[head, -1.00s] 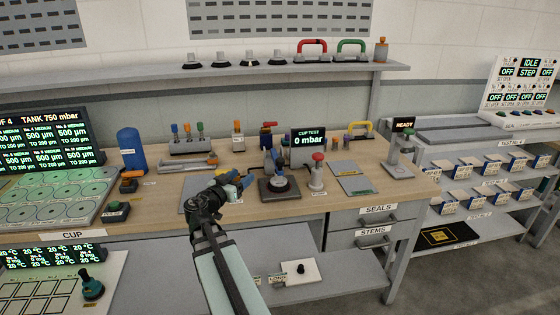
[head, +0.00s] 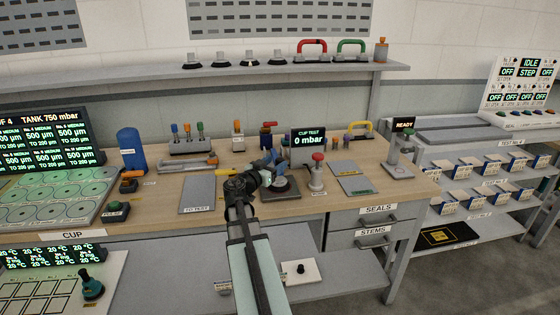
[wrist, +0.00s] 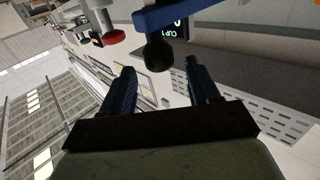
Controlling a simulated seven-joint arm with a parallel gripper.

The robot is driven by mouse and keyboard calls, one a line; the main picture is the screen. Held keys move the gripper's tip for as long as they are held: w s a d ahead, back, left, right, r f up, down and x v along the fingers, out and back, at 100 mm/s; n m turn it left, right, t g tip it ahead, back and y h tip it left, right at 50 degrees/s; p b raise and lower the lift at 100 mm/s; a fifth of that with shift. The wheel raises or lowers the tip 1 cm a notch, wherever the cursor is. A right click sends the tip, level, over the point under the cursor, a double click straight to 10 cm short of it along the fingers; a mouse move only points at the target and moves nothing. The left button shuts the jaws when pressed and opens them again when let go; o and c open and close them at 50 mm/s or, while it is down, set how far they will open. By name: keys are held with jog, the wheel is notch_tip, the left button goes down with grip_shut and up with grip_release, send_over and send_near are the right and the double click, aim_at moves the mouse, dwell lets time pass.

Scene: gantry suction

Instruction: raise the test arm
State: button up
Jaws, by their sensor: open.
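The cup test station (head: 283,193) stands on the bench, a dark square base with a round cup part on it. Its display (head: 308,146) reads "CUP TEST 0 mbar". The test arm appears as a blue bar (wrist: 185,15) with a black ball knob (wrist: 158,53) in the wrist view. My gripper (head: 270,167) is at the station in the head view and hides part of it. In the wrist view my gripper (wrist: 160,85) has its two blue fingers apart, with the knob just beyond and between their tips. I cannot tell whether they touch.
A red-topped grey post (head: 317,172) stands just right of the station; its red top also shows in the wrist view (wrist: 114,36). A tool rack (head: 190,143) and a blue cylinder (head: 130,148) stand behind left. A grey mat (head: 197,194) lies left.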

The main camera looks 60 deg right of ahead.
aim_at(278, 161)
jog(key=shift+d, duration=1.95)
jog(key=shift+c, duration=0.3)
grip_shut()
